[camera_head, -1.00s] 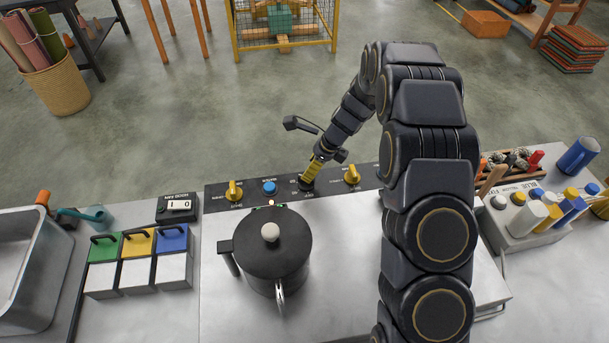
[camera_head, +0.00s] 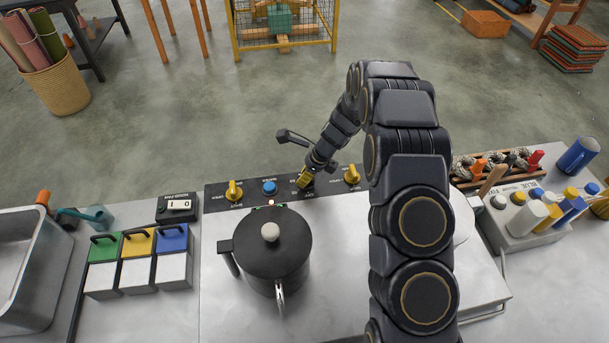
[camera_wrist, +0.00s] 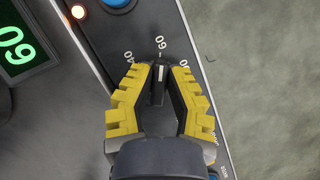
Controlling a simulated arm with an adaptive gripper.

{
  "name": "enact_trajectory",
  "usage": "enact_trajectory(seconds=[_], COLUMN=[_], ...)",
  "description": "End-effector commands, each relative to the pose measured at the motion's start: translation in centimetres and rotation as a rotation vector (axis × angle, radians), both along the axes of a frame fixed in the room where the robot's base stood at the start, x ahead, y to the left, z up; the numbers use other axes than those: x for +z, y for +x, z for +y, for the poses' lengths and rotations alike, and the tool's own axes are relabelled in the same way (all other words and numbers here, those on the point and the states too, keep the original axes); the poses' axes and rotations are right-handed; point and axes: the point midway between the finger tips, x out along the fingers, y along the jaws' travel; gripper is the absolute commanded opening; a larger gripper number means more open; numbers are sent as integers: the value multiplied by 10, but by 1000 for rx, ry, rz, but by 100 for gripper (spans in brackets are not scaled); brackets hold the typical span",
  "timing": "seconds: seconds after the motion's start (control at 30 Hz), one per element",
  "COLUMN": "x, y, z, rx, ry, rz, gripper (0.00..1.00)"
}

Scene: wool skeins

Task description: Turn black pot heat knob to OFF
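The black pot (camera_head: 265,262) stands on the steel cooktop, its pale lid knob on top. Behind it is a black control panel (camera_head: 330,186). My gripper (camera_head: 304,178) is down at the panel, between two yellow knobs, the left one (camera_head: 234,190) and the right one (camera_head: 352,175). In the wrist view, the yellow fingers of my gripper (camera_wrist: 160,78) stand on either side of a slim dark knob (camera_wrist: 160,72). Its pale pointer line faces the 60 mark. Whether the fingers press on it is unclear.
A green display (camera_wrist: 15,45) reads 60, with an orange light (camera_wrist: 78,12) beside it. A blue button (camera_head: 269,188) lies left of my gripper. A switch box (camera_head: 177,207) and lidded containers (camera_head: 138,255) stand left, bottles (camera_head: 535,212) right.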

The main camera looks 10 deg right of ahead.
Motion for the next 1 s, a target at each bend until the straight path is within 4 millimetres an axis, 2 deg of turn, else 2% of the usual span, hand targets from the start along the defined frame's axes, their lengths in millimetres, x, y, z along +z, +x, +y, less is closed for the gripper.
enact_trajectory(seconds=[0.37, 1.0], x=[-3, -3], y=[-1, -2], z=[0, 1], rx=[95, 662], ry=[-3, -3], rz=[1, 0], gripper=[0, 0])
